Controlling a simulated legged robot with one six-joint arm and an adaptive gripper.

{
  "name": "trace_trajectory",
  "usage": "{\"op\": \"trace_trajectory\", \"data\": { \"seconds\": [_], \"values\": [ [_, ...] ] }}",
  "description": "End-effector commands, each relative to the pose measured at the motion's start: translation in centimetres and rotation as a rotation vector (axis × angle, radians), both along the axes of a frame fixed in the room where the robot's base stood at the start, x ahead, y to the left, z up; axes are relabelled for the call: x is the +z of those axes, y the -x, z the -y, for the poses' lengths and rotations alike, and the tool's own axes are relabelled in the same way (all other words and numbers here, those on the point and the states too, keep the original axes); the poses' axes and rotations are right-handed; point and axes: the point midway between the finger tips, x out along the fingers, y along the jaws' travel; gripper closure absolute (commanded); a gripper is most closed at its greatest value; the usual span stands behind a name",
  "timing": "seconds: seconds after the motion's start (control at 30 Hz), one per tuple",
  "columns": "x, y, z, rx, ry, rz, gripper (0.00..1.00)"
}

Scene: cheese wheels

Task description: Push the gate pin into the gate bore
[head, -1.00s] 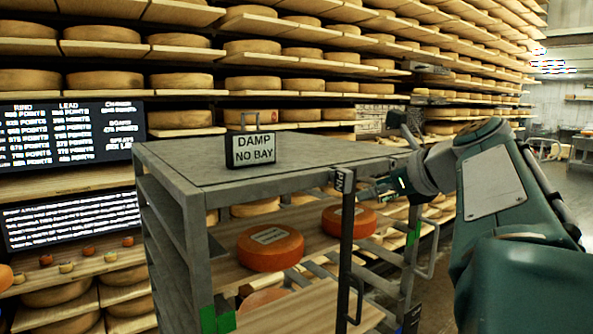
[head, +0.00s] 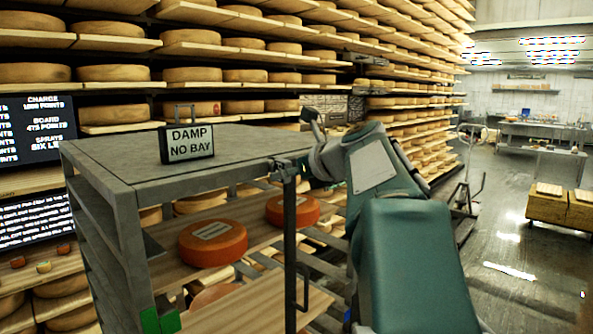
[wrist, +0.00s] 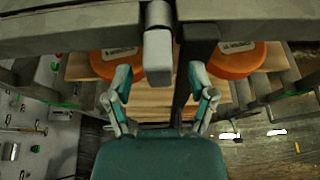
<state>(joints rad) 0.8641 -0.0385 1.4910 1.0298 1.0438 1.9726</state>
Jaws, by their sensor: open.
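The dark upright gate bar (head: 290,240) stands at the front right corner of a grey metal cart, with a handle low on its side. In the wrist view a grey squared block, which looks like the gate pin (wrist: 158,55), hangs under the cart top's edge beside the dark bar (wrist: 188,75). My gripper (wrist: 163,98) is open, its two fingers spread on either side of the block and bar. I cannot tell whether it touches either. In the head view my gripper (head: 298,166) is at the bar's top and partly hidden. The bore is not discernible.
The cart top (head: 240,150) carries a "DAMP NO BAY" sign (head: 190,143). Orange cheese wheels (head: 212,243) lie on the cart's shelf. Racks of cheese stand behind. Open floor (head: 500,220) lies to the right, with wooden crates (head: 563,207) at the far right.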

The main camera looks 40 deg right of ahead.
Motion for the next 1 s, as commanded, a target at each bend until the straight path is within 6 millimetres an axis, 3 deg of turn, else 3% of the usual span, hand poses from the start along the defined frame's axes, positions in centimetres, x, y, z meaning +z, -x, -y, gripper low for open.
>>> {"op": "trace_trajectory", "data": {
  "seconds": [0.3, 0.47, 0.5, 0.87, 0.9, 0.97, 1.0],
  "values": [
    [-0.12, -0.29, 0.01, -0.001, 0.0, 0.0, 0.29],
    [-0.12, -0.28, 0.01, -0.001, 0.0, 0.0, 1.0],
    [-0.12, -0.28, 0.0, -0.001, 0.0, 0.0, 1.0],
    [-0.21, -0.44, -0.03, 0.001, -0.001, -0.002, 1.0],
    [-0.21, -0.42, -0.02, 0.001, -0.001, -0.002, 0.52],
    [-0.21, -0.42, -0.02, 0.001, -0.001, -0.002, 0.3],
    [-0.19, -0.42, -0.02, 0.001, -0.001, -0.001, 0.3]
  ]
}}
